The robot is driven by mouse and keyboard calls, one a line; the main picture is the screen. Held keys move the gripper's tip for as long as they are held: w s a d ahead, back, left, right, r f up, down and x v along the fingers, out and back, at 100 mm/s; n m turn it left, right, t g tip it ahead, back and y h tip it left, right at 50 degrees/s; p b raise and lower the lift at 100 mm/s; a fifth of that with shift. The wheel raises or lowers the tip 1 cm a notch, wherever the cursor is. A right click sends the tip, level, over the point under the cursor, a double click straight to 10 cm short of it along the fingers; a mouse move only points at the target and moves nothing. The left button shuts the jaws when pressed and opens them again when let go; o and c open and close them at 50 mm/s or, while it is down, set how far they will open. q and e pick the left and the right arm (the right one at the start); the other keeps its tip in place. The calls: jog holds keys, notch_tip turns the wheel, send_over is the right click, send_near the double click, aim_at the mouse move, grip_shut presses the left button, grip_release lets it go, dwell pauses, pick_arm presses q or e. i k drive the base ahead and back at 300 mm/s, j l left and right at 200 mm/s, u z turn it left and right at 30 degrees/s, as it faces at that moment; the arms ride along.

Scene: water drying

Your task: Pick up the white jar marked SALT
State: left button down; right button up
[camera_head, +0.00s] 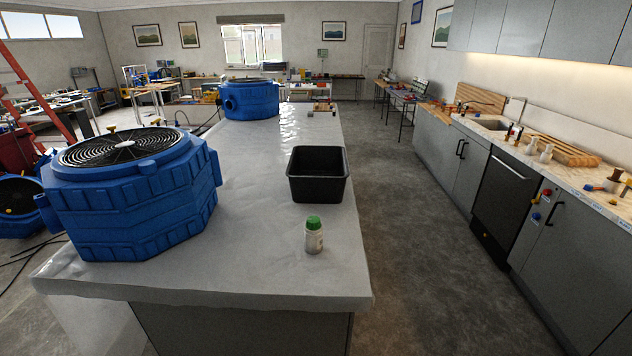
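A small white jar (313,240) with a green lid stands upright on the near right part of the plastic-covered island top (250,270). It has a label, but the writing is too small to read, so I cannot tell whether it says SALT. Small pale containers (545,154) stand on the right-hand counter, and their markings are also unreadable. Neither of my grippers is in view.
A black open bin (318,175) stands behind the jar. A large blue air mover (135,205) fills the island's left side, with another blue one (250,100) farther back. Clear floor (425,240) separates the island from the right-hand cabinets.

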aim_at(313, 239)
jog(key=i+z, duration=0.2)
jog(key=z, duration=0.15)
jog(key=i+j+z, duration=0.15)
jog(key=z, duration=0.25)
jog(key=i+j+z, duration=0.15)
jog(key=z, duration=0.2)
